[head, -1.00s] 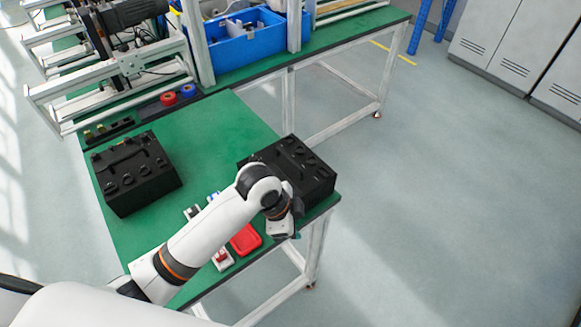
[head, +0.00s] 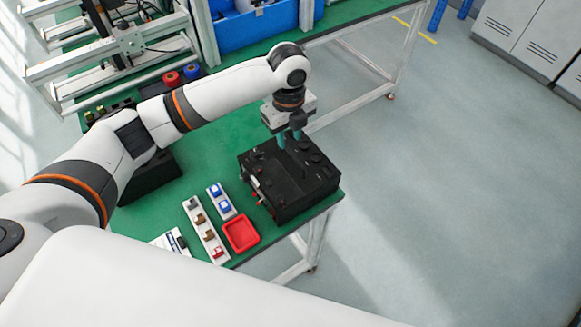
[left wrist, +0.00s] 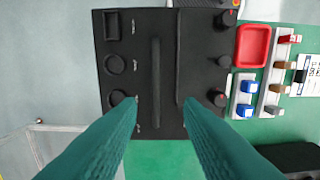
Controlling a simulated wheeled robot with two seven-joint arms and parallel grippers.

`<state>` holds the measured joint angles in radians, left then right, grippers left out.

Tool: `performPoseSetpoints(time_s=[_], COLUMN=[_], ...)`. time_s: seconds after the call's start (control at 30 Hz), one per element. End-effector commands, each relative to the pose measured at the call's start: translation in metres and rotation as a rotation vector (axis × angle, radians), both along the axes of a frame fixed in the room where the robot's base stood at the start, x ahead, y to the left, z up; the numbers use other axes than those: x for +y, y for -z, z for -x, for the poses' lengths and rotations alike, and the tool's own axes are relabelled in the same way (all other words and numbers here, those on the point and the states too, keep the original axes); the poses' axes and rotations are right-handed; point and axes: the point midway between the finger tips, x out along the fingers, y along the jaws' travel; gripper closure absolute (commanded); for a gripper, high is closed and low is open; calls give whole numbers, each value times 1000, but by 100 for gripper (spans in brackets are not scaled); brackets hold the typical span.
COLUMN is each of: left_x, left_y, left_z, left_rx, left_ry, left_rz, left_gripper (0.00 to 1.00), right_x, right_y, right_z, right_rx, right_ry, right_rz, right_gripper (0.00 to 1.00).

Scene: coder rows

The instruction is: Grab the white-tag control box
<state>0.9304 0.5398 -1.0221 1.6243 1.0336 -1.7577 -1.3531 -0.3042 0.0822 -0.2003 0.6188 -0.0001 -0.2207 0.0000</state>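A black control box (head: 300,190) sits at the near right corner of the green table. It fills the middle of the left wrist view (left wrist: 205,45), with knobs and a long raised bar (left wrist: 156,80) on top. No white tag can be made out. My left gripper (head: 291,140) points down just over its top. Its two teal fingers (left wrist: 160,112) are apart, one on each side of the bar's line, with nothing held. A second black box (head: 150,186) stands to the left, partly hidden by my left arm. My right gripper is not in view.
On the green table (head: 225,148), a red tray (head: 241,234), strips of coloured switches (head: 205,230) and a white paper (head: 170,242) lie left of the near box. A blue bin (head: 255,25) and a metal frame stand behind. Floor to the right is clear.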

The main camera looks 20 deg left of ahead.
Motion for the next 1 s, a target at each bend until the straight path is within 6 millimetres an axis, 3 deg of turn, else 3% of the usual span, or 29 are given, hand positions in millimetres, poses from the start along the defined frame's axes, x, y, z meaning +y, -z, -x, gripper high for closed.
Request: performPoseSetpoints(time_s=[0.23,0.53,1.0], left_x=[-2,-5,-5], left_y=[18,59,63], left_z=[0,-1,-1], left_rx=[2,0,-3], left_ry=[-1,-1,0], left_rz=[1,0,1], left_gripper=[67,67,67], right_x=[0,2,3], right_y=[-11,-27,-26], right_z=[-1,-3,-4], right_rx=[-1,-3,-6], right_ry=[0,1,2], right_rz=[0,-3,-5], right_gripper=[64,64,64])
